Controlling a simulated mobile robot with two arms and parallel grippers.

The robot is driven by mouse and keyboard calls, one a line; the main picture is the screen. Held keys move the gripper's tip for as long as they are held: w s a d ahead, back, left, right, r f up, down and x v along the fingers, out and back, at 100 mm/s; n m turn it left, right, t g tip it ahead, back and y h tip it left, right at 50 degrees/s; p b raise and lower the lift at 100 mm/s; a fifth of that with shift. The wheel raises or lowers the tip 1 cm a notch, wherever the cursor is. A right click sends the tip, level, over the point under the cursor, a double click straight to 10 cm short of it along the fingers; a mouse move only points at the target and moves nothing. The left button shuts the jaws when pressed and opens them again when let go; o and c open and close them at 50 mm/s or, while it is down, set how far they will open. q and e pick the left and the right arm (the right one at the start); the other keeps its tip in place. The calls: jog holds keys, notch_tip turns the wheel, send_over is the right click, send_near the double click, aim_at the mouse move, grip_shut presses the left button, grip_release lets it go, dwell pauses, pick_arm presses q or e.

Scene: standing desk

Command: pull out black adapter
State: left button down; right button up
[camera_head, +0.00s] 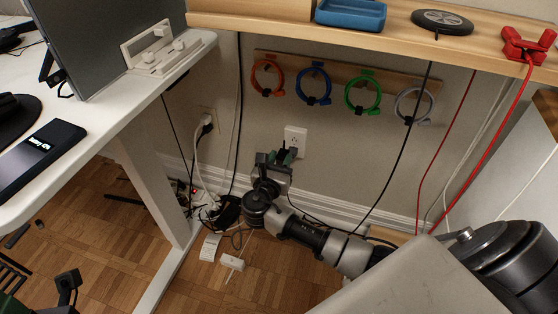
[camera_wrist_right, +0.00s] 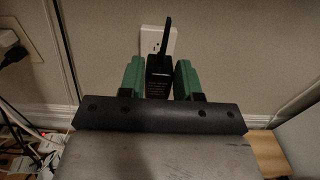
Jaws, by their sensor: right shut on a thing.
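My right gripper (camera_head: 283,157) is in front of the white wall outlet (camera_head: 295,138), under the shelf. In the right wrist view its green fingers (camera_wrist_right: 160,78) are shut on the black adapter (camera_wrist_right: 158,82), one on each side. The adapter is a dark block with a thin black piece rising from its top. It overlaps the lower part of the outlet (camera_wrist_right: 160,37); I cannot tell whether its prongs are in the socket.
Another outlet (camera_head: 207,121) to the left holds a black plug. Cables and a power strip (camera_head: 232,262) lie on the floor below. The white desk (camera_head: 110,115) is at the left. The wooden shelf (camera_head: 290,29) and hanging coloured rings (camera_head: 313,85) are above; cables hang at the right.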

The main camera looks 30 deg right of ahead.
aim_at(281, 164)
jog(key=shift+w+d+f+b, duration=0.3)
jog(key=shift+d+f+b, duration=0.05)
jog(key=shift+f, duration=0.2)
jog(key=shift+w+d+f+b, duration=0.3)
jog(key=shift+d+f, duration=0.05)
jog(key=shift+f, duration=0.15)
jog(key=shift+w+d+f, duration=0.1)
jog(key=shift+d+f, duration=0.05)
